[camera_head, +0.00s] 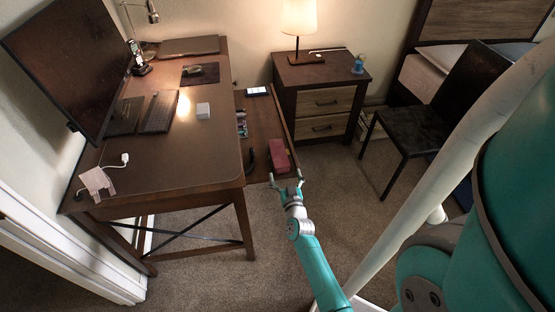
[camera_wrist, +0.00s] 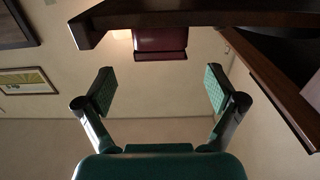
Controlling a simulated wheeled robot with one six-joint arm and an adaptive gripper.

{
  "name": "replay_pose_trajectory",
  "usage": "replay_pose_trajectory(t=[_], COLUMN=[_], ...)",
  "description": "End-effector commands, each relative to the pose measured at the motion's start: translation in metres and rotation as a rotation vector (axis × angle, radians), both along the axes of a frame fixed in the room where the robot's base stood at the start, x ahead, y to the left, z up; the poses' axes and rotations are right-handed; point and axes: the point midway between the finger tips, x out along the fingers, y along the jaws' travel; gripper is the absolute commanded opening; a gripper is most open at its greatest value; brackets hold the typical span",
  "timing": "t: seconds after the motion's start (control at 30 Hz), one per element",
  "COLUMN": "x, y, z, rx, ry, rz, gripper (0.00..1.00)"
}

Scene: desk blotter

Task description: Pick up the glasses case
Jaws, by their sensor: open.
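The glasses case, a dark red oblong box (camera_head: 278,155), lies near the front end of the open drawer or tray (camera_head: 262,122) on the desk's right side. My gripper (camera_head: 286,183) is open and empty, just in front of the case and apart from it. In the wrist view the dark red case (camera_wrist: 160,39) shows at top centre, beyond and above the spread fingers (camera_wrist: 158,88). Part of the case is cut off by a dark wooden edge (camera_wrist: 215,18) there.
The drawer also holds a phone (camera_head: 257,91) and a dark curved item (camera_head: 249,160). The desk (camera_head: 165,160) bears a keyboard (camera_head: 160,112) and a white box (camera_head: 203,111). A nightstand (camera_head: 318,105) stands behind, a dark chair (camera_head: 420,125) at right.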

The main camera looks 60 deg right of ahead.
Motion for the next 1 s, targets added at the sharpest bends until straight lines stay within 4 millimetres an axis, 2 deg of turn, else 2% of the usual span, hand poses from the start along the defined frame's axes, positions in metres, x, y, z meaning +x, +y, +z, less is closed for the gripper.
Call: replay_pose_trajectory(t=[0.17, 0.5, 0.83, 0.87, 1.0], x=[0.007, 0.035, 0.039, 0.039, 0.039], y=[-0.007, -0.038, -0.042, -0.042, -0.042], z=[0.000, 0.000, -0.001, -0.001, -0.001], rx=[0.000, -0.001, 0.000, 0.000, 0.000], ry=[0.000, 0.001, 0.000, 0.000, 0.000], rz=[0.001, 0.001, 0.001, 0.001, 0.001], gripper=[0.94, 0.94, 0.94, 0.91, 0.56])
